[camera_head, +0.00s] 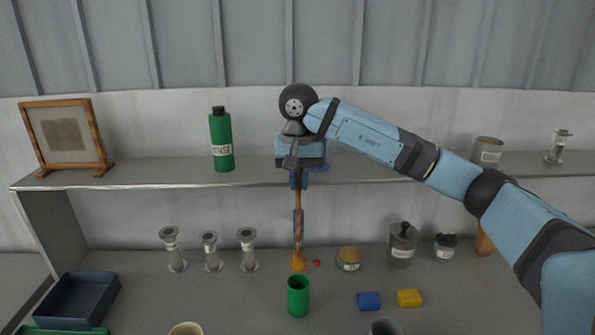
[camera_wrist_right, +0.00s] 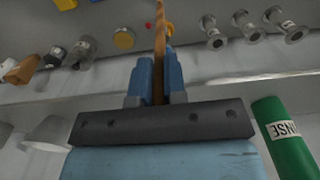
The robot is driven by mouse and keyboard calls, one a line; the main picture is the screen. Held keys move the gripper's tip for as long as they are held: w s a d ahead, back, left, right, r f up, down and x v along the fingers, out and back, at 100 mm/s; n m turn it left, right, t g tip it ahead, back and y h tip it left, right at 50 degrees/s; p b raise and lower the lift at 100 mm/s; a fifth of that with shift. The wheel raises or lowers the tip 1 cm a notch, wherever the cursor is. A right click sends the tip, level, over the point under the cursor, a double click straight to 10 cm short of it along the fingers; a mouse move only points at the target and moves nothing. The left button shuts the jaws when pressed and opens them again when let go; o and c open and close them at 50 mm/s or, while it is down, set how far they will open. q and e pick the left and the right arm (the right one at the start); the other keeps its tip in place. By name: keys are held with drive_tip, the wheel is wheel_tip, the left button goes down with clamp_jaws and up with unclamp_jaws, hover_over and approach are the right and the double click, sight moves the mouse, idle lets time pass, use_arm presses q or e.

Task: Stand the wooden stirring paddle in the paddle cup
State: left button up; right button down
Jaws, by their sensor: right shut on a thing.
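The wooden stirring paddle (camera_head: 298,261) hangs upright, its wider end down. My right gripper (camera_head: 299,226) points down and is shut on its shaft. In the right wrist view the paddle (camera_wrist_right: 160,35) runs between the two blue fingers (camera_wrist_right: 158,75). A green cup (camera_head: 298,298) stands upright on the worktop, nearer to me than the paddle and below it in the picture. A pale cup (camera_head: 186,329) and a grey cup (camera_head: 385,328) are cut off at the bottom edge. No label shows which is the paddle cup. My left gripper is not in view.
A shelf (camera_head: 150,174) crosses behind my right wrist, with a green bottle (camera_head: 221,141) and a frame (camera_head: 66,137). Grey metal pieces (camera_head: 212,252), a yellow-lidded jar (camera_head: 349,259) and a lidded tank (camera_head: 402,245) flank the paddle. Blue (camera_head: 368,301) and yellow (camera_head: 409,298) blocks lie right.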

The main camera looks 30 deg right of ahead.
drive_tip(key=b, duration=0.3)
approach(298, 242)
wheel_tip(298, 242, down, 6)
drive_tip(key=b, duration=0.5)
drive_tip(key=shift+d+r, duration=0.1)
drive_tip(key=shift+r, duration=0.1)
drive_tip(key=shift+f+b, duration=0.45)
drive_tip(key=shift+f, duration=0.3)
drive_tip(key=c, duration=1.1)
unclamp_jaws()
wheel_tip(298, 242, up, 14)
